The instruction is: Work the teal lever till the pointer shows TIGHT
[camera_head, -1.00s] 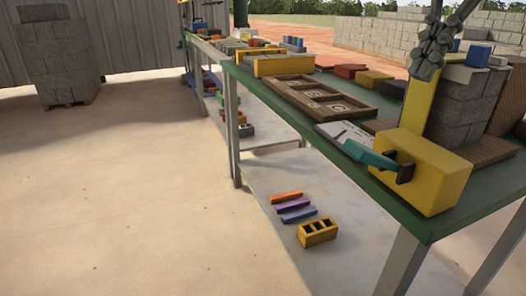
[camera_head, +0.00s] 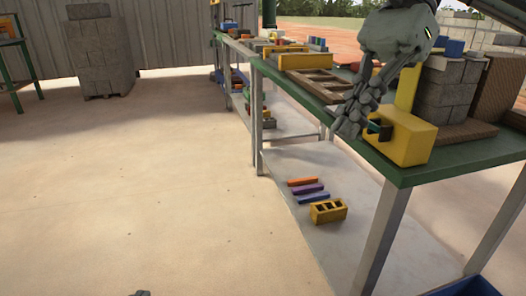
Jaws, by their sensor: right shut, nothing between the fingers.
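The yellow press block (camera_head: 412,141) sits on the green-topped bench near its front corner. Only a small bit of the teal lever (camera_head: 374,127) shows, by the dark pivot on the block's left side; most of it is hidden behind my right gripper. My right gripper (camera_head: 347,127) is shut, with its fingers pointing down over the lever's side of the block. I cannot tell whether it touches the lever. No pointer or TIGHT mark can be made out.
A wooden mould tray (camera_head: 318,84) lies farther back on the bench (camera_head: 455,158). Stacked grey blocks (camera_head: 440,100) stand behind the press. Coloured bars and a yellow hollow brick (camera_head: 328,211) lie on the lower shelf. The floor at left is open.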

